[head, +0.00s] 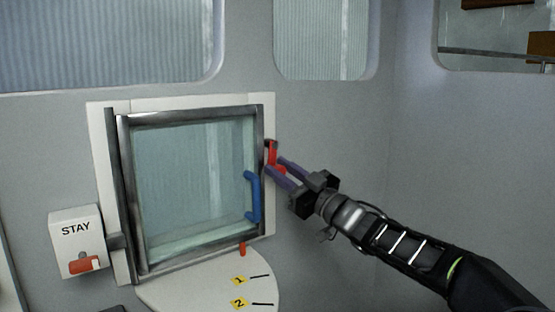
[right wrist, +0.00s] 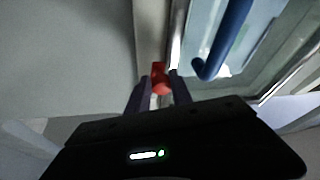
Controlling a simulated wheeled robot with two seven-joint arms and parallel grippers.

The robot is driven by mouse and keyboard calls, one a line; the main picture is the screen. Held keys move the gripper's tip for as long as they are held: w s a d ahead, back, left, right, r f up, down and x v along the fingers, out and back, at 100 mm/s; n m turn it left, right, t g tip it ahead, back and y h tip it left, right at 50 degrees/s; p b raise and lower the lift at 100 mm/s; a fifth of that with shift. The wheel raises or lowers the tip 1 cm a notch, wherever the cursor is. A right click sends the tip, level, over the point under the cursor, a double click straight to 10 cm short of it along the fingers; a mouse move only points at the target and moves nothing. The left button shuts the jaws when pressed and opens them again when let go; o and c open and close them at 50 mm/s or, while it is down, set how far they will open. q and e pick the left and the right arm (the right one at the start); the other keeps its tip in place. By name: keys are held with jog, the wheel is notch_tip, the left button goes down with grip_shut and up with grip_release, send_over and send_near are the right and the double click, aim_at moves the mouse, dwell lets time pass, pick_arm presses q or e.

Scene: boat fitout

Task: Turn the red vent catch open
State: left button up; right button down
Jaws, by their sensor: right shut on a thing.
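The red vent catch (head: 271,152) is on the right side of the vent window's frame, near its upper right corner. It also shows in the right wrist view (right wrist: 160,78). My right gripper (head: 273,171) reaches in from the lower right and is shut on the red catch, with one purple finger on each side of it. The fingers hide part of the catch in the head view. The vent window (head: 190,180) is a glass pane in a grey metal frame and looks closed. My left gripper is not in view.
A blue handle (head: 254,197) sits on the pane's right side, close to my fingers. A white STAY box (head: 77,240) with a red slider is at the left. A rounded white plate (head: 205,285) marked 1 and 2, with a red peg (head: 242,248), lies below the window.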

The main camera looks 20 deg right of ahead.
jog(key=shift+d+r+n+p, duration=0.15)
jog(key=shift+n+p, duration=0.3)
jog(key=shift+n, duration=0.45)
jog(key=c, duration=1.3)
grip_release()
jog(key=shift+o, duration=0.3)
jog(key=shift+w, duration=0.1)
jog(key=shift+g, duration=0.3)
